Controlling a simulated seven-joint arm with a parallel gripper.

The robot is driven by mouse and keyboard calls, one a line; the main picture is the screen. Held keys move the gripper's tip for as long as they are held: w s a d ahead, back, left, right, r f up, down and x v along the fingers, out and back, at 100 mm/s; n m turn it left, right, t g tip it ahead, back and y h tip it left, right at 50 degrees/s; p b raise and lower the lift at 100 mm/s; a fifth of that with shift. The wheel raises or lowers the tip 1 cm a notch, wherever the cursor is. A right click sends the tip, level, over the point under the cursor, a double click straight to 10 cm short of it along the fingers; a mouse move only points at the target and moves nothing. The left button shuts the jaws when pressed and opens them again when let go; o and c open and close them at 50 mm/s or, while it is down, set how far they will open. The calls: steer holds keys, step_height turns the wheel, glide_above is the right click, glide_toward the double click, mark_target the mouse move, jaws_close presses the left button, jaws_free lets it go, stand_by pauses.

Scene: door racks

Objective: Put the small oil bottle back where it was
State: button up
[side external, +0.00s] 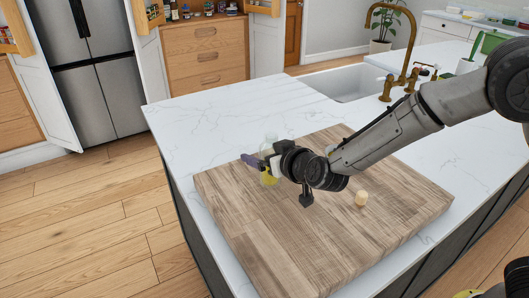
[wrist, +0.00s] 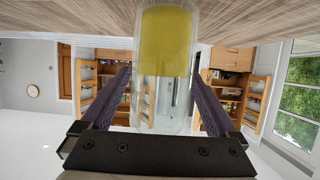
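The small oil bottle (side external: 268,178) is clear glass with yellow oil in its lower part. It stands upright at the back left part of the wooden board (side external: 260,240). In the wrist view, which is upside down, the bottle (wrist: 165,50) fills the middle, oil end toward the board. My gripper (wrist: 161,72) has its two purple fingers apart, one on each side of the bottle. A sliver of space shows beside the left finger; contact at the right finger is unclear. In the side view, one finger extends past the bottle and my wrist hides its right side.
A small pale cork-like piece (side external: 361,198) stands on the board to the right of my gripper. White counter (side external: 220,110) surrounds the board. A sink (side external: 345,83) and brass tap (side external: 400,75) are behind. Open cabinets (side external: 205,50) with shelves of jars stand across the floor.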

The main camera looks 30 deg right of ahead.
steer(key=shift+s+r, duration=0.1)
steer(key=shift+r, duration=0.15)
steer(key=v, duration=1.1)
steer(key=shift+s, duration=0.4)
steer(key=shift+r, duration=0.15)
steer(key=s+d+r+n+g+y, duration=0.2)
steer(key=s+d+r+g+y, duration=0.25)
steer(key=s, duration=0.45)
steer(key=s+d+f+m+g+h, duration=0.2)
steer(key=s+d+f+g+h, duration=0.1)
steer(key=s+d, duration=1.1)
steer(key=shift+s+f+h, duration=0.25)
steer(key=shift+s+h, duration=0.5)
steer(key=shift+s, duration=0.5)
